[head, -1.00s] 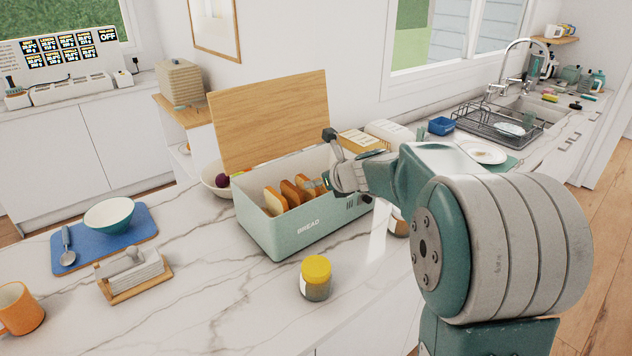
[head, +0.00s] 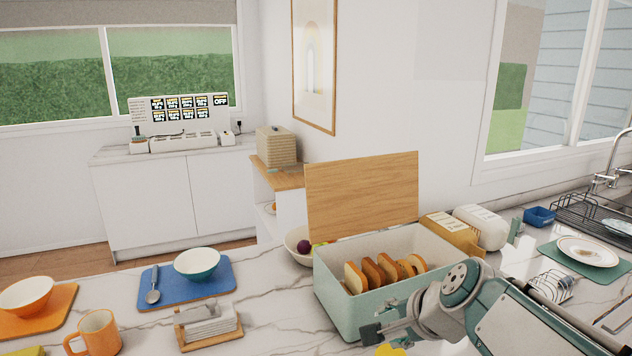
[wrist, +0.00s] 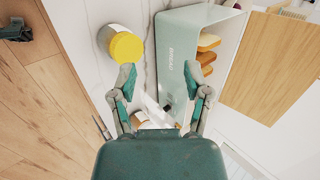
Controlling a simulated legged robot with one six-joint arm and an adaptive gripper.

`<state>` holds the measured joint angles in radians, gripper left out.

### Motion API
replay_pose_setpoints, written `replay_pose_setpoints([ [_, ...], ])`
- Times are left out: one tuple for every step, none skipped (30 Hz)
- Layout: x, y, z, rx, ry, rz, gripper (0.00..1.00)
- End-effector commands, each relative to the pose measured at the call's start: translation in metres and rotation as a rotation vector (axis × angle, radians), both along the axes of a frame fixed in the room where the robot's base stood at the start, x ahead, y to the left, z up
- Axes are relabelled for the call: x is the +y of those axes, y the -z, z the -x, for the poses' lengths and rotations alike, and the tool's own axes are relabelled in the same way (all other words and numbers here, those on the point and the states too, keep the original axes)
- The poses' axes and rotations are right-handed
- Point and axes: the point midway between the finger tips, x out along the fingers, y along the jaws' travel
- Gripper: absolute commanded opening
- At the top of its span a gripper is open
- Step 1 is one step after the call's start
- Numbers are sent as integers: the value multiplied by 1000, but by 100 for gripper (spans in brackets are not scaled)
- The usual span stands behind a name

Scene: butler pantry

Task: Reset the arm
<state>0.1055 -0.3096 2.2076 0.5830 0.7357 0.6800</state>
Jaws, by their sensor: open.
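My gripper (wrist: 160,80) is open in the wrist view, with nothing between its fingers. In the head view it (head: 378,332) is in front of the bread bin, low at the picture's bottom. The pale green bread bin (head: 345,312) stands on the counter with its wooden lid (head: 362,190) up and several bread slices (head: 372,270) inside. In the wrist view the bin (wrist: 180,55) lies beyond the fingertips. A jar with a yellow lid (wrist: 126,46) stands beside the bin, beyond the left finger; only its lid (head: 392,350) shows in the head view.
On the counter's left are a blue mat (head: 205,285) with a bowl (head: 197,263) and spoon, a napkin holder (head: 208,322) and an orange mug (head: 95,335). A toast rack (head: 552,288) and a plate (head: 588,250) are at right.

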Motion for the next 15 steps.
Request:
replay_pose_setpoints([
  [1,0,16,-19,-74,73,62],
  [1,1,25,-27,-121,121,62],
  [1,3,37,-35,-186,185,62],
  [0,5,45,-44,-234,233,62],
  [-1,6,54,-50,-281,280,62],
  [-2,9,66,-56,-344,343,62],
  [-4,10,74,-63,-390,391,62],
  [-5,13,82,-69,-439,438,62],
  [-8,15,93,-73,-500,499,62],
  [-10,18,101,-76,-547,546,62],
  [-12,19,108,-80,-592,593,62],
  [-15,22,118,-82,-651,649,62],
  [-17,24,125,-83,-691,690,62],
  [-20,27,130,-82,-728,727,62],
  [-23,29,137,-82,-772,771,62],
])
